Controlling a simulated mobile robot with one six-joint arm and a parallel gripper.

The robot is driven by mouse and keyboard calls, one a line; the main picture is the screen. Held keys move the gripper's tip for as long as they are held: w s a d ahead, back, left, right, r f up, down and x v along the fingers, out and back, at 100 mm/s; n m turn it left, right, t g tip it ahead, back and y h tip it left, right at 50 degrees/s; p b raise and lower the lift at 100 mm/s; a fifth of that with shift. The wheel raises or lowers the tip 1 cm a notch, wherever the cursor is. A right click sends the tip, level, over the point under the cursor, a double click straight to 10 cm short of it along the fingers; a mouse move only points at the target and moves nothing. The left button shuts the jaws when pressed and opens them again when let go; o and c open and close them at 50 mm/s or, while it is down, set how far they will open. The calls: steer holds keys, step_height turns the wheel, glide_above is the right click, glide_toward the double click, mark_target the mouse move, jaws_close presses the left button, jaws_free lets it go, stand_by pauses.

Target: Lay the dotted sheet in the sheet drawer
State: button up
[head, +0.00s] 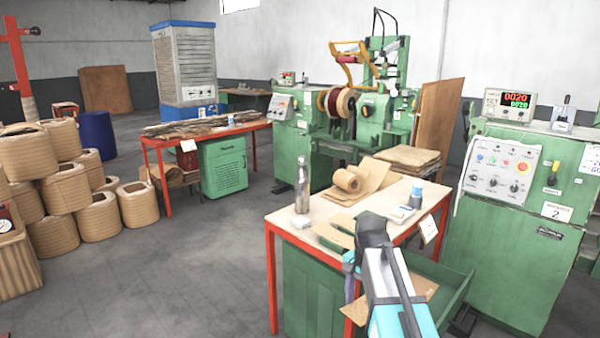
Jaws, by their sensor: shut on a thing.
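A tan sheet (421,286) shows on both sides of my arm, low at the right-hand end of the workbench. Faint marks show on it, too small to make out as dots. My gripper (350,268) is beside the bench's front right leg, shut on this sheet; my arm hides most of the fingers and the sheet's middle. An open green drawer (458,292) sticks out below the bench top on the right. The sheet overlaps the drawer in the picture; whether it touches the drawer floor I cannot tell.
A green control cabinet (515,262) stands close right of the drawer. The floor at left is clear up to the stacked coils (62,187).

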steer(key=w+n, duration=0.1)
steer(key=n, duration=0.1)
steer(key=shift+n, duration=0.4)
steer(key=shift+w+n, duration=0.1)
steer(key=shift+n, duration=0.9)
steer(key=shift+n, duration=1.1)
steer(key=n, duration=0.4)
steer(key=shift+n, duration=0.3)
steer(key=n, duration=0.4)
steer(key=shift+n, duration=0.3)
steer(key=shift+a, duration=0.1)
